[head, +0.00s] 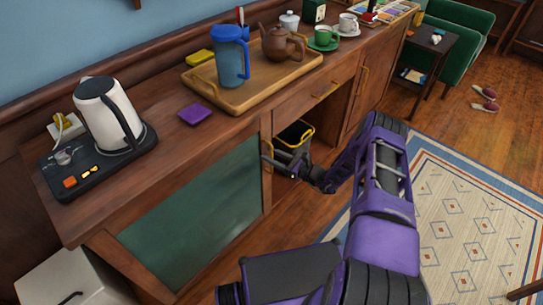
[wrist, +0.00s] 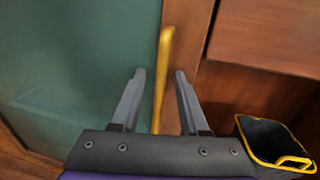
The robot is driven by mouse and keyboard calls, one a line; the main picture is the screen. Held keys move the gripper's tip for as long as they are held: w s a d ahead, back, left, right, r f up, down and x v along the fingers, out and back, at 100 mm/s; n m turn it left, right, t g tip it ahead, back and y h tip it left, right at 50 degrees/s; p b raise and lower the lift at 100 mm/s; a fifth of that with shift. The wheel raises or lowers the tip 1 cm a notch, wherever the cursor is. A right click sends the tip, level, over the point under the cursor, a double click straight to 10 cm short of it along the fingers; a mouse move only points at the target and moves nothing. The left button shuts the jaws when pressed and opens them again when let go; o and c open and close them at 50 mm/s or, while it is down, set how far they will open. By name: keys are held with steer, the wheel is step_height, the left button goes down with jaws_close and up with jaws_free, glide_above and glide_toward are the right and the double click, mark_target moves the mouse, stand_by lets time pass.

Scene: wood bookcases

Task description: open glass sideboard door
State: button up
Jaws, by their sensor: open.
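The sideboard's glass door (head: 195,215) has a dark green pane in a wooden frame and looks shut. In the wrist view its pane (wrist: 75,60) fills the left side. A yellow bar handle (head: 266,150) stands upright at the door's right edge. In the wrist view the handle (wrist: 164,65) shows between the two fingers of my gripper (wrist: 160,73). In the head view my gripper (head: 270,158) reaches the handle from the right. The fingers are open, with a visible gap on each side of the handle. Contact with it cannot be made out.
Right of the door is an open recess holding a black bin (head: 296,134) with a yellow rim, close to my gripper. A white cabinet (head: 65,280) stands at lower left. A kettle (head: 100,112) and a wooden tray (head: 245,100) sit on the top. A patterned rug (head: 460,215) covers open floor.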

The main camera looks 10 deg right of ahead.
steer(key=shift+c, duration=0.2)
jaws_close()
stand_by(1.1)
